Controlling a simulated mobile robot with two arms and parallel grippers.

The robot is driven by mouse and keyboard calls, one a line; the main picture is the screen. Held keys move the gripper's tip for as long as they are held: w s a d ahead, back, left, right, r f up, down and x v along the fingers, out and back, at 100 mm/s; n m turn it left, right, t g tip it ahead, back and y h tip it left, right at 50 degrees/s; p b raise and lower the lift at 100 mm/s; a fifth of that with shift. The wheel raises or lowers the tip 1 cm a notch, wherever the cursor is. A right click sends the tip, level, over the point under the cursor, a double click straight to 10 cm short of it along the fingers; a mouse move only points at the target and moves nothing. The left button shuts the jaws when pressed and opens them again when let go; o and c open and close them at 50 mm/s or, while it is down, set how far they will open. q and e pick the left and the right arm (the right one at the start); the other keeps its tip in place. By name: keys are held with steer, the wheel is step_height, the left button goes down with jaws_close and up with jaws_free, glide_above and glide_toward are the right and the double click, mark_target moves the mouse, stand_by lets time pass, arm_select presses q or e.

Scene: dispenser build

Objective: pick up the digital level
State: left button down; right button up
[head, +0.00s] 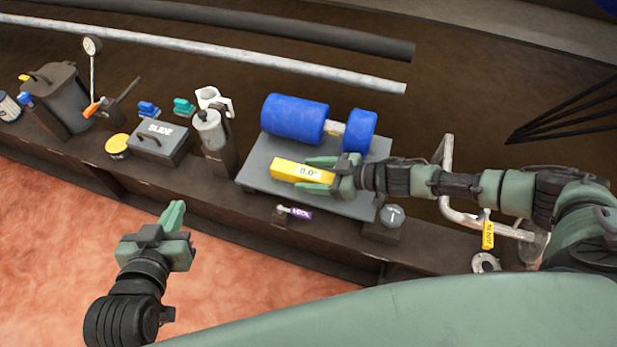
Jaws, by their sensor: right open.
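The digital level is a yellow bar (290,170) with a small display reading 0.0°. It lies on a grey plate (259,178) in front of a blue roller. My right gripper (320,175) comes in from the right, with its two green fingers apart on either side of the level's right end. The level's far side edge is partly hidden by the upper finger. I cannot tell whether the fingers touch it. My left gripper (174,214) is over the reddish floor in front of the bench, away from the level. Its fingers appear close together, with nothing visible between them.
A blue roller (295,118) stands behind the level. A box marked SLIDE (158,142), a grey cylinder (209,128) and a dark bin (60,98) stand to the left. A purple-labelled part (299,212) and a dark block (382,230) sit at the front edge. Bent pipe (447,160) is at right.

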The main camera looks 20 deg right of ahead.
jaws_close()
steer(key=shift+r, duration=0.15)
